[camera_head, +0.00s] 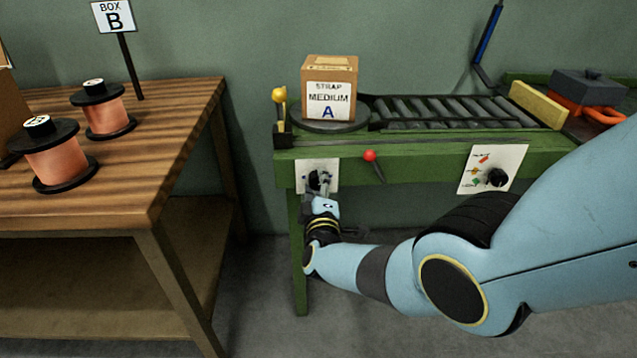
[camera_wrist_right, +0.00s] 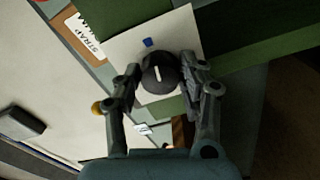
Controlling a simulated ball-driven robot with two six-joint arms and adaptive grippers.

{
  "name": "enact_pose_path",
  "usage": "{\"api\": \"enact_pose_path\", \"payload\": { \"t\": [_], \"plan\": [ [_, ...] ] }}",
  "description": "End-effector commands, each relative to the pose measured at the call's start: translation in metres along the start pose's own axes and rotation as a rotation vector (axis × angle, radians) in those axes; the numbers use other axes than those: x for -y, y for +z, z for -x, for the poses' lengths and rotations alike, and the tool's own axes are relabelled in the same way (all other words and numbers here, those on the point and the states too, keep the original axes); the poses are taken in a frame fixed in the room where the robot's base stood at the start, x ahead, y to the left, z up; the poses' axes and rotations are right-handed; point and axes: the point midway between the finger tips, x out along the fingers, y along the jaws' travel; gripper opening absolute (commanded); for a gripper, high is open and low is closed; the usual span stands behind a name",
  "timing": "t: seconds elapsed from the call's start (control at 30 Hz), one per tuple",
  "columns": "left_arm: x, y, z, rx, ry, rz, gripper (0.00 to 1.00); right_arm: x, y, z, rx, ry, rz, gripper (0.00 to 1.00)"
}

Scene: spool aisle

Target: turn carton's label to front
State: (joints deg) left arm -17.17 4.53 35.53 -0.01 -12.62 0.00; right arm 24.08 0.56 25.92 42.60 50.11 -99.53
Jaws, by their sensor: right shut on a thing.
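The carton (camera_head: 329,88) stands upright on a dark round turntable (camera_head: 322,126) at the left end of the green bench. Its white label, "STRAP MEDIUM A", faces the head camera; part of the label shows sideways in the right wrist view (camera_wrist_right: 82,38). Below the turntable, a white panel (camera_head: 303,166) on the bench front carries a black knob (camera_wrist_right: 158,73) with a white pointer line. A small blue mark shows on the panel beside the knob. My right gripper (camera_head: 319,182) is shut on the knob, one finger on each side. My left gripper is not in view.
A red-balled lever (camera_head: 370,156) sticks out just right of the panel, near my right arm. A second panel (camera_head: 489,168) has another knob. A yellow-balled post (camera_head: 279,95) stands beside the carton. Rollers (camera_head: 450,111) run rightward. A wooden table (camera_head: 170,130) holds copper-coloured spools.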

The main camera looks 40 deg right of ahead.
Motion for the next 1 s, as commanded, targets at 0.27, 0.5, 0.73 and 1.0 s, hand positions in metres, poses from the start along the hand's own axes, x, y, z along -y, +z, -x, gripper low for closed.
{"api": "enact_pose_path", "payload": {
  "t": [0.27, 0.5, 0.73, 1.0],
  "plan": [
    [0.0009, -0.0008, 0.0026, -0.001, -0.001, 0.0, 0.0, -0.0001, -0.0006, -0.0001, 0.0, -0.001, 0.122, 0.09],
    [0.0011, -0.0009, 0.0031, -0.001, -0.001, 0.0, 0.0, 0.0003, -0.0004, 0.0001, -0.001, -0.002, 0.159, 0.09],
    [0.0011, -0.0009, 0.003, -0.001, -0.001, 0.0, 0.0, 0.0005, -0.0003, 0.0002, -0.001, -0.002, 0.162, 0.09],
    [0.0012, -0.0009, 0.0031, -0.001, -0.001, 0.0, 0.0, 0.0004, -0.0002, 0.0002, 0.0, -0.001, 0.161, 0.57]
  ]
}}
